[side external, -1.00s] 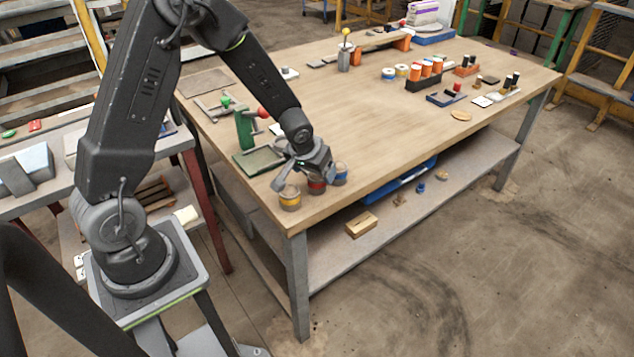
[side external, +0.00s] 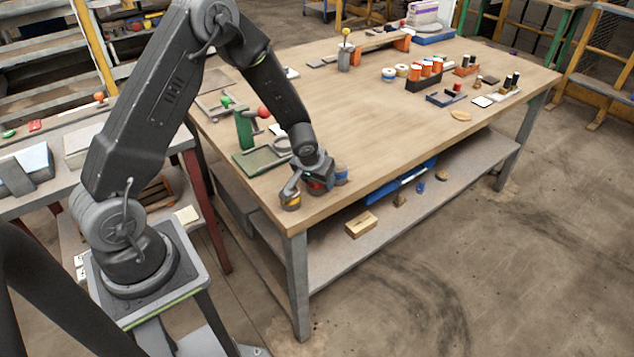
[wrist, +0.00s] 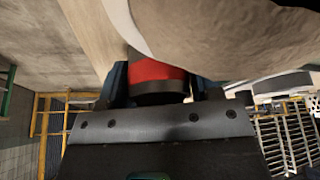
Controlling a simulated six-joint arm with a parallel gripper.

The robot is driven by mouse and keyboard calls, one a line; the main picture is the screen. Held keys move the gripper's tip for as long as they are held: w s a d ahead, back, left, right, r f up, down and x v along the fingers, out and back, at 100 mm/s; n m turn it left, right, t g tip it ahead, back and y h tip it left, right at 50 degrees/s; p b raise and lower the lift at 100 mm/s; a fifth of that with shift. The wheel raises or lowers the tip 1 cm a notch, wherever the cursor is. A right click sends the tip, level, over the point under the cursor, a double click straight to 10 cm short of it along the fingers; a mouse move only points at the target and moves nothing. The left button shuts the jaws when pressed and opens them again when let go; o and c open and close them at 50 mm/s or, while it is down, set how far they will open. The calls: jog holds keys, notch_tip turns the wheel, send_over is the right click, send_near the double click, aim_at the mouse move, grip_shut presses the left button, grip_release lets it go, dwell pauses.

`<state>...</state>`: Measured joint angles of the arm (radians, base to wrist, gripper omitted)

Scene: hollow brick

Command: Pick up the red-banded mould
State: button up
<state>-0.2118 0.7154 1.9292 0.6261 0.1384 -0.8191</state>
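The red-banded mould (side external: 317,187) stands near the table's front left corner, mostly hidden under my gripper (side external: 318,172). In the wrist view its red band (wrist: 157,73) shows just past the front edge of my gripper, roughly centred. Dark blue parts show on both sides of it; I cannot tell whether these are fingers or something behind. My gripper is lowered over the mould, but whether it touches is not clear. A yellow-banded mould (side external: 290,203) stands close on the left, partly covered by a grey part of my wrist. A blue-banded mould (side external: 342,174) stands close on the right.
A green stand with a red knob (side external: 263,112) and a green tray (side external: 259,160) are behind my gripper. Orange-labelled containers (side external: 426,67) stand farther back. The table's middle is clear. A large pale rough surface (wrist: 230,40) fills the top right of the wrist view.

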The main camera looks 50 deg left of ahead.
jog(key=c, duration=0.8)
